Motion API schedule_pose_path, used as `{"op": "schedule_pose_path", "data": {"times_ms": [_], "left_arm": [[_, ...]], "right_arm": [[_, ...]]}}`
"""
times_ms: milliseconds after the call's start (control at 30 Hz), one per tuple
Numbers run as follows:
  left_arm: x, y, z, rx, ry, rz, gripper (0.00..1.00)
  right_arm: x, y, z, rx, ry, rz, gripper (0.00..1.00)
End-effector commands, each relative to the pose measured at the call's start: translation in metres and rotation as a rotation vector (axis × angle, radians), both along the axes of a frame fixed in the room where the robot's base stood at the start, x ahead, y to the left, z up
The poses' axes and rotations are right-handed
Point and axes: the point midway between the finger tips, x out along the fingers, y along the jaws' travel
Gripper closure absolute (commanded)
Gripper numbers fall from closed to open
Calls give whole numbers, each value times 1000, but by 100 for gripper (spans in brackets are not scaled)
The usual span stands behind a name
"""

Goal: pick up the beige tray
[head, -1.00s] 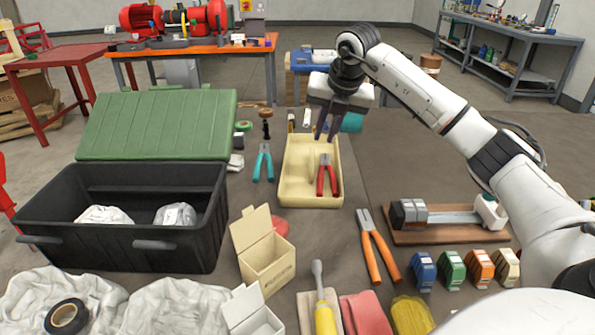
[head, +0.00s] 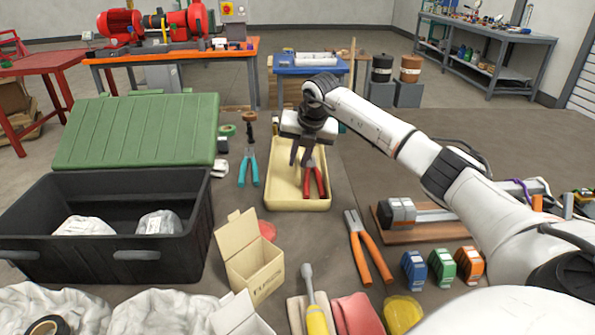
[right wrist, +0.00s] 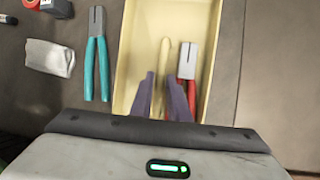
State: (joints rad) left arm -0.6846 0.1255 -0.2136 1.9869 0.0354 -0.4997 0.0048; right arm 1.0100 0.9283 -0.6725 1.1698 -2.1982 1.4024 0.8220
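The beige tray (head: 297,204) lies on the brown table, in the middle of the head view. It holds red-handled pliers (head: 315,182) on its right side. My right gripper (head: 300,160) points down over the tray's far half. In the right wrist view its two dark fingers (right wrist: 163,88) are apart, with a slim pale bar (right wrist: 160,70) in the tray showing between them. The red pliers (right wrist: 187,65) show just right of the fingers. I cannot tell whether the fingertips touch anything. The gripper hides part of the tray. My left gripper is not in view.
Teal pliers (head: 248,165) lie left of the tray, and orange pliers (head: 367,245) lie to its front right. A black crate (head: 105,235) with a green lid stands at left. A small open carton (head: 252,268) stands in front. Bare table lies right of the tray.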

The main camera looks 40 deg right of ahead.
Motion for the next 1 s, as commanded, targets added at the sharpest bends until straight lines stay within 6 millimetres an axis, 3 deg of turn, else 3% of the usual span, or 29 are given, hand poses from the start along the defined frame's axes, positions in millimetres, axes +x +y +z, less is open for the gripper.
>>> {"op": "schedule_pose_path", "data": {"times_ms": [200,300,633,767,1000], "left_arm": [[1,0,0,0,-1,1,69],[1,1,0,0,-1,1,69],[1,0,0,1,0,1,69],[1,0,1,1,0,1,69],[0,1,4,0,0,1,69]], "right_arm": [[0,0,-1,0,0,1,86],[0,0,-1,0,0,0,100],[1,0,5,-1,-5,0,100],[1,0,21,0,-7,0,100],[1,0,69,0,-8,1,100]]}}
